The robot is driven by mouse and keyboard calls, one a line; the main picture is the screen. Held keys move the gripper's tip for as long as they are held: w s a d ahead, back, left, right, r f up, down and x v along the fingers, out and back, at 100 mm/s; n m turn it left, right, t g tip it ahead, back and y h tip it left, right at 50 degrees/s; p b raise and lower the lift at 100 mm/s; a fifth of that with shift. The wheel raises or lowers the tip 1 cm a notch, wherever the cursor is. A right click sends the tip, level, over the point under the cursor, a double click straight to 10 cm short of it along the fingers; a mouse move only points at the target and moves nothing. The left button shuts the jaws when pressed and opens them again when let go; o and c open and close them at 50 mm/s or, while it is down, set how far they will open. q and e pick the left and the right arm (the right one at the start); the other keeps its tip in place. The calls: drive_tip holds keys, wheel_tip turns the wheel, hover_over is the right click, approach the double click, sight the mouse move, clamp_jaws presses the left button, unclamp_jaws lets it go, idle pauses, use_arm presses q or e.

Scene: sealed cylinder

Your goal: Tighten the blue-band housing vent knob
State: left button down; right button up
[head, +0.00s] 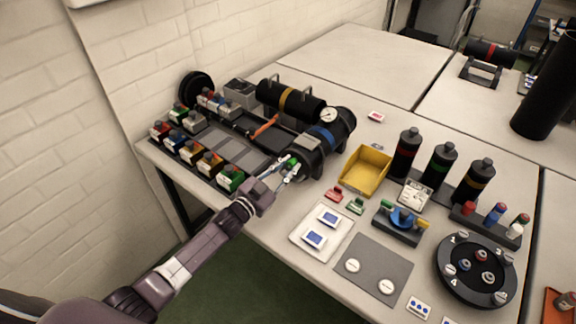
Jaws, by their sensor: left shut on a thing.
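The blue-band housing (342,124) is a black cylinder lying on its side near the middle of the table, with a blue band (322,137) around it. A round gauge (328,115) shows beside it. My left gripper (291,167) is at the housing's near end, its fingers shut on a small part there. That part looks like the vent knob, but the fingers mostly hide it. A little green shows at the fingertips. My right gripper is out of view.
A yellow-band cylinder (287,101) lies behind. Small coloured-top blocks (231,177) stand to the left of the gripper. A yellow bin (366,170) and a white tray (308,244) are to the right. Several black bottles (439,166) stand farther right.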

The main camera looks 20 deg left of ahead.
use_arm(q)
drive_tip(key=shift+f+n, duration=0.1)
drive_tip(key=shift+n, duration=0.4)
drive_tip(key=c, duration=1.8)
unclamp_jaws()
drive_tip(key=shift+o, duration=0.2)
drive_tip(key=v, duration=1.2)
